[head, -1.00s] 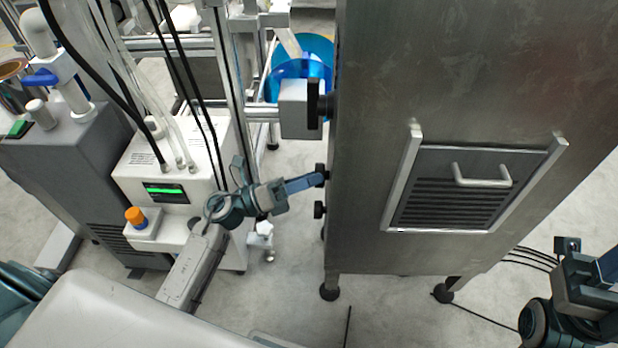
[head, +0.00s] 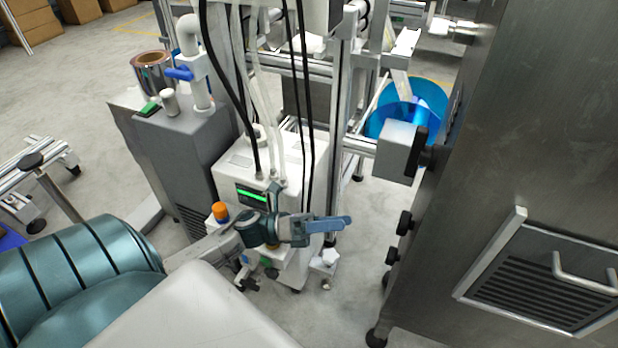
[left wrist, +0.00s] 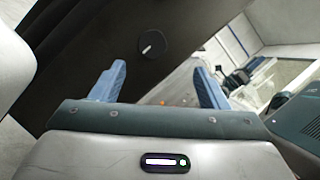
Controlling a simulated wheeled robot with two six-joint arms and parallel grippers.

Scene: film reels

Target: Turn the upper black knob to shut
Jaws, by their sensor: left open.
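The steel cabinet's left side carries an upper black knob (head: 404,224) and a lower black knob (head: 392,256), one above the other. My left gripper (head: 345,224) is open and empty. In the head view it lies left of the upper knob, with a clear gap between. In the left wrist view, one round dark knob (left wrist: 151,44) with a pale pointer line set at a slant shows beyond and between the open fingers (left wrist: 158,85). I cannot tell which of the two knobs it is. My right gripper is out of view.
The steel cabinet (head: 500,130) fills the right side, with a louvred panel (head: 535,275). A grey box (head: 396,150) with a black part juts out above the knobs. A white machine (head: 235,165) with hanging cables stands behind my left arm. Bare floor lies below the knobs.

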